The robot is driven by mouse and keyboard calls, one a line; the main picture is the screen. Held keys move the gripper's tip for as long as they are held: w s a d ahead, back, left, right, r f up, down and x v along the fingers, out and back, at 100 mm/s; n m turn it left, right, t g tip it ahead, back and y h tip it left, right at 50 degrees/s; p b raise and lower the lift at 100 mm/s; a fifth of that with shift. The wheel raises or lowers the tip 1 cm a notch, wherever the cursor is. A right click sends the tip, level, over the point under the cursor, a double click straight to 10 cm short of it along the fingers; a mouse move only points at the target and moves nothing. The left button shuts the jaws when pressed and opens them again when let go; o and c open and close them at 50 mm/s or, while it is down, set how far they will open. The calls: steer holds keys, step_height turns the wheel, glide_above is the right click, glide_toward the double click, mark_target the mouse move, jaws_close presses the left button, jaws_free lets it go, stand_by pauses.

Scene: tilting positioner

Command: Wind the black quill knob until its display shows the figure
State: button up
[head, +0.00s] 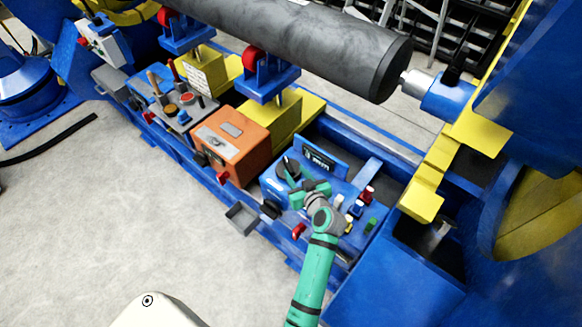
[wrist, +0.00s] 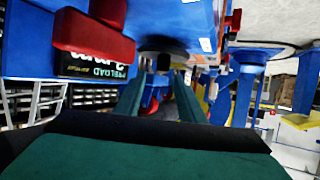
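The black quill knob (head: 289,167) is a round dark knob on top of a blue panel box (head: 273,188). In the wrist view the knob (wrist: 163,46) appears as a dark disc just past the fingertips. Its likely display (head: 318,158) is a dark plate with pale characters behind the knob. The display (wrist: 92,66) appears upside down in the wrist view with green lettering; I cannot read its figure surely. My teal gripper (head: 308,186) is open, its fingers (wrist: 158,85) apart and pointing at the knob. I cannot tell whether they touch it.
Red, blue, white and green controls (head: 360,205) stand right of my gripper. An orange box (head: 230,140) stands to the left. A large grey cylinder (head: 300,45) lies on rollers behind. A yellow stepped bracket (head: 440,165) rises at right. Open floor (head: 90,210) lies front left.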

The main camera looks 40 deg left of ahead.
steer(key=shift+v, duration=1.95)
steer(key=shift+w, duration=0.1)
